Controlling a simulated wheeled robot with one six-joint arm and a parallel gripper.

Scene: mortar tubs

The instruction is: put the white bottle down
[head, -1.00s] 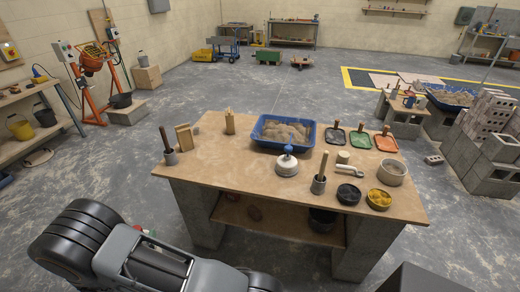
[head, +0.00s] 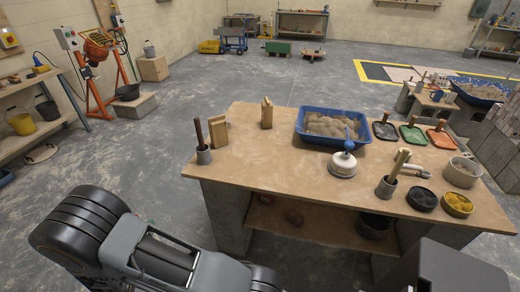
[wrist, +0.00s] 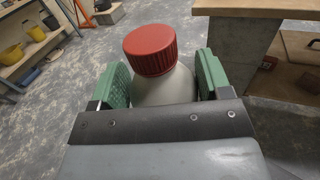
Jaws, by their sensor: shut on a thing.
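The white bottle (wrist: 165,85) has a red ribbed cap and sits between the green pads of my gripper (wrist: 163,80) in the wrist view. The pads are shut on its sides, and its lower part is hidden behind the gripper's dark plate. The bottle is held off to the side of the wooden-topped workbench (head: 265,178), whose edge also shows at the upper right of the wrist view (wrist: 255,6). In the head view the bottle and the fingertips are hidden behind my arm at the lower left.
The bench's front left top is clear.

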